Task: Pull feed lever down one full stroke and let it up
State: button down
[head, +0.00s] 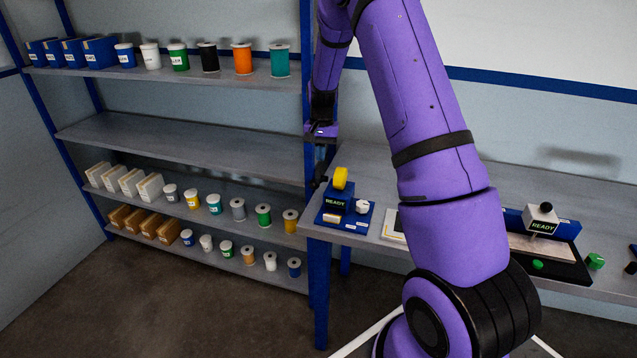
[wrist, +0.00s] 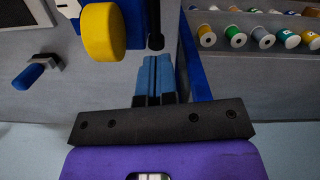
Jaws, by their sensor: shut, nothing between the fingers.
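The feed station (head: 347,207) is a blue unit with a READY screen and a yellow wheel (head: 340,178) on top, at the left end of the bench. A dark lever (head: 318,181) sticks out at its left side. In the wrist view its black ball end (wrist: 156,42) shows beside the yellow wheel (wrist: 102,32). My gripper (wrist: 153,60) is shut and empty, its blue fingertips pointing at the ball end. I cannot tell whether they touch it. In the head view my gripper (head: 321,150) is small and dark, above the lever.
A second READY unit (head: 542,224) stands farther right on the bench (head: 380,163), beyond my arm. A blue-handled tool (wrist: 35,73) lies at left in the wrist view. Shelves (head: 180,143) with spools and boxes stand left of the bench, their blue post close by.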

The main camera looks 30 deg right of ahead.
jog(key=shift+w+d+r, duration=0.15)
jog(key=shift+r, duration=1.9)
